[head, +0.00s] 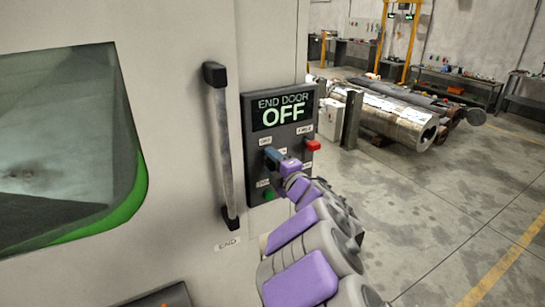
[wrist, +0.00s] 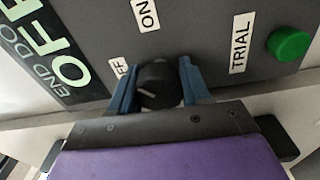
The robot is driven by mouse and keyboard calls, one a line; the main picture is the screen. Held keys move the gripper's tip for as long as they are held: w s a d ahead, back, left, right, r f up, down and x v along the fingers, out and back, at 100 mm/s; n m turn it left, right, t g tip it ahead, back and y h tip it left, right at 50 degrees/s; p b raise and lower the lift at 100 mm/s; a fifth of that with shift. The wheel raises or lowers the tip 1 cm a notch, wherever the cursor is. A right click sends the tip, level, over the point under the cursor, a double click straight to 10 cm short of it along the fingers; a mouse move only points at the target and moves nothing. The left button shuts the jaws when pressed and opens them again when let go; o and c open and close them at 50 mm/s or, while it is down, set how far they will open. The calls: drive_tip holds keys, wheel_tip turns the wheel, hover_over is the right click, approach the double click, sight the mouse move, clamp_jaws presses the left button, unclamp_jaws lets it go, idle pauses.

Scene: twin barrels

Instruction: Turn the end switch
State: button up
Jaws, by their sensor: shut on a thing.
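The end switch (wrist: 160,84) is a round black knob with a white pointer mark on the dark control panel (head: 246,128). In the wrist view its mark points to the left, on the side of the partly covered OFF label. My gripper (wrist: 158,88) has one blue finger on each side of the knob and is shut on it. In the head view my gripper (head: 275,158) is at the middle of the panel and hides the knob. The panel's display (head: 283,110) reads END DOOR OFF in the head view.
A red button (head: 313,145) is at the panel's right edge. A green button (head: 268,195) is low on the panel, beside the TRIAL label in the wrist view. A vertical door handle (head: 222,145) stands left of the panel. Open floor (head: 440,200) lies to the right.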

drive_tip(key=m+p, duration=0.5)
drive_tip(key=m, duration=0.1)
drive_tip(key=shift+f+m, duration=0.1)
drive_tip(key=shift+m, duration=0.2)
drive_tip(key=shift+m+p, duration=0.4)
drive_tip(key=shift+m, duration=0.2)
drive_tip(key=shift+m+h+p, duration=0.3)
drive_tip(key=shift+m, duration=0.2)
drive_tip(key=o, duration=1)
drive_tip(key=shift+w+a, duration=0.15)
drive_tip(key=shift+a, duration=0.1)
drive_tip(key=shift+o, duration=0.2)
